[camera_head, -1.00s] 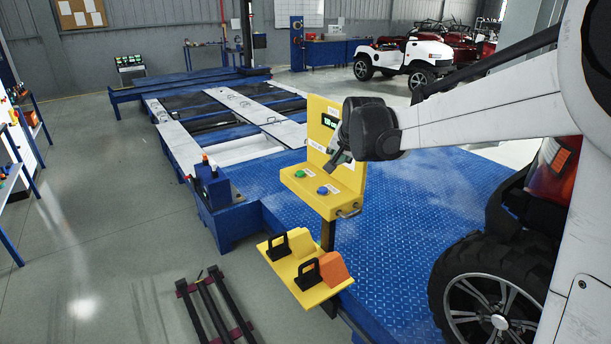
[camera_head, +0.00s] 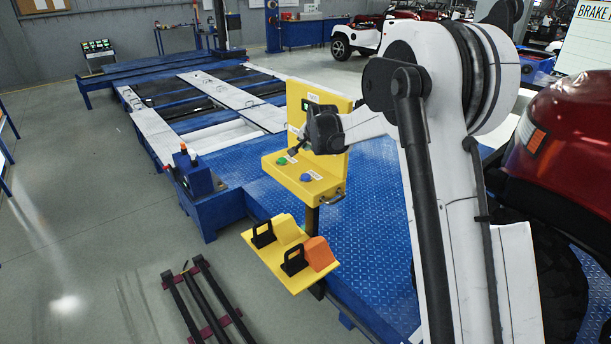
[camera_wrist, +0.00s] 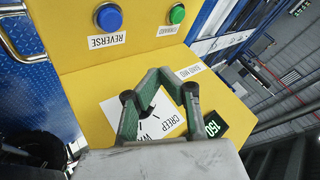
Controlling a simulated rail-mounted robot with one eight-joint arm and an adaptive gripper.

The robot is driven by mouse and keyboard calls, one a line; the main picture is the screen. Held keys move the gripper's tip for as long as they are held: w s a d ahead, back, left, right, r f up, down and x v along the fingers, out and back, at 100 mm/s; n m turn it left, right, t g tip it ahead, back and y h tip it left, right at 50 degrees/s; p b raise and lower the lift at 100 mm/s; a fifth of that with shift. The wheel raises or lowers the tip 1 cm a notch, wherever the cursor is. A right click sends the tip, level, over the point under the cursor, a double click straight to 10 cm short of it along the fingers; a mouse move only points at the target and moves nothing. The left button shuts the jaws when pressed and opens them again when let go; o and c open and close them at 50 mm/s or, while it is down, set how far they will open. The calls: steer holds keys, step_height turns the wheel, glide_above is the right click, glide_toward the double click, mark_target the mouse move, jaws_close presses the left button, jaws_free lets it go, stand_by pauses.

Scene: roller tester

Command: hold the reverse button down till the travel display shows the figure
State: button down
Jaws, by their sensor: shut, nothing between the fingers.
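The yellow control box (camera_head: 335,160) carries a blue button (camera_head: 305,177) and a green button (camera_head: 282,161). In the wrist view the picture is inverted; the blue button (camera_wrist: 109,17) has a REVERSE label and the green button (camera_wrist: 177,14) sits beside it. The dark travel display (camera_wrist: 215,124) shows green digits that look like 150; in the head view my gripper and arm partly hide the panel around it. My gripper (camera_head: 293,152) is shut and empty, just above the button ledge, nearer the green button in the picture. The wrist view shows its fingers (camera_wrist: 168,84) apart from both buttons.
A white card reading CREEP (camera_wrist: 125,118) is on the panel behind my fingers. A handle (camera_head: 334,199) sticks out from the box's side. A red vehicle (camera_head: 570,150) stands at right.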

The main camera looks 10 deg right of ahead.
steer(key=shift+f, duration=0.15)
steer(key=b, duration=0.4)
glide_above(306, 176)
step_height(306, 176, down, 7)
steer(key=shift+w+f, duration=0.1)
steer(key=shift+w, duration=0.05)
steer(key=shift+f, duration=0.7)
steer(key=shift+f+b, duration=0.15)
steer(key=shift+b, duration=0.3)
stand_by(0.6)
steer(key=shift+f+b, duration=0.25)
steer(key=shift+b, duration=0.05)
steer(key=shift+f+b, duration=0.4)
steer(key=shift+f, duration=0.05)
stand_by(0.7)
steer(key=shift+r, duration=0.2)
stand_by(1.9)
steer(key=shift+r, duration=0.7)
steer(key=shift+p, duration=0.3)
